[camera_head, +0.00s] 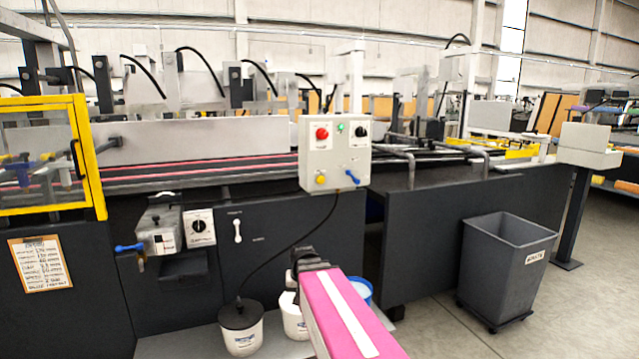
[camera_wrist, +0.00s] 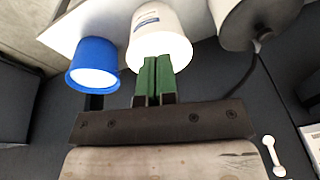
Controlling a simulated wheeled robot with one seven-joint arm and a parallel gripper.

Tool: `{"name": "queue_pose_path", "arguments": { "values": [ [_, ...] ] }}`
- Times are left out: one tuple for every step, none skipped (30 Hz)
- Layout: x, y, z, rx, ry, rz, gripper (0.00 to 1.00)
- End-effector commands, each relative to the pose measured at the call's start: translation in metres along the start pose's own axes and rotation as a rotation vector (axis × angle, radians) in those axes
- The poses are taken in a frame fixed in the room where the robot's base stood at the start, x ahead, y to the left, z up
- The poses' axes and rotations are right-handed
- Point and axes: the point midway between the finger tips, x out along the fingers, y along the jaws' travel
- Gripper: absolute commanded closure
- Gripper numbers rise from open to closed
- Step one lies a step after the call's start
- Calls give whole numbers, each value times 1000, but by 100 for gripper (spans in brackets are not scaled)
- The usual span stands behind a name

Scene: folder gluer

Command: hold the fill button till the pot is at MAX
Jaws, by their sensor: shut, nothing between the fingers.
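The grey metal glue pot (camera_head: 160,229) with a blue handle is mounted on the machine's front, left of a black dial (camera_head: 200,227). No level mark on it is readable. A pale control box (camera_head: 335,155) carries a red button (camera_head: 321,134), a small green button (camera_head: 340,129), a black knob (camera_head: 361,131), a yellow button (camera_head: 320,180) and a blue lever (camera_head: 352,177). I cannot read which is the fill button. My gripper (camera_wrist: 152,64) is shut and empty, its green fingers together in front of a white bucket (camera_wrist: 160,32). It is well below the control box, touching no button.
A white pot with a dark lid (camera_head: 240,326) and a hose stands on the floor, near a blue container (camera_wrist: 94,64). A white lever (camera_head: 237,230) is on the dark panel. A grey waste bin (camera_head: 505,268) stands right; floor around it is open.

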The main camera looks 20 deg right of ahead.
Motion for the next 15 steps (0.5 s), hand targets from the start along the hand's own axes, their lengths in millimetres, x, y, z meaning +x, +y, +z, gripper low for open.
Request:
{"name": "queue_pose_path", "arguments": {
  "values": [
    [-10, 5, -21, 26, 30, -7, 100],
    [-15, 8, -30, 41, 46, -11, 100],
    [-23, 11, -42, 62, 67, -17, 100],
    [-29, 13, -52, 77, 83, -22, 100],
    [-35, 16, -60, 92, 98, -27, 100],
    [-44, 20, -73, 112, 121, -33, 100],
    [-50, 23, -82, 127, 137, -38, 100],
    [-57, 26, -91, 142, 153, -42, 100],
    [-66, 31, -102, 161, 175, -48, 100],
    [-74, 34, -111, 177, 190, -53, 100],
    [-81, 38, -120, 192, 206, -59, 100],
    [-91, 42, -131, 210, 228, -66, 100],
    [-99, 46, -139, 224, 245, -70, 100],
    [-107, 50, -148, 240, 261, -75, 100],
    [-118, 55, -158, 259, 282, -82, 100]
  ]
}}
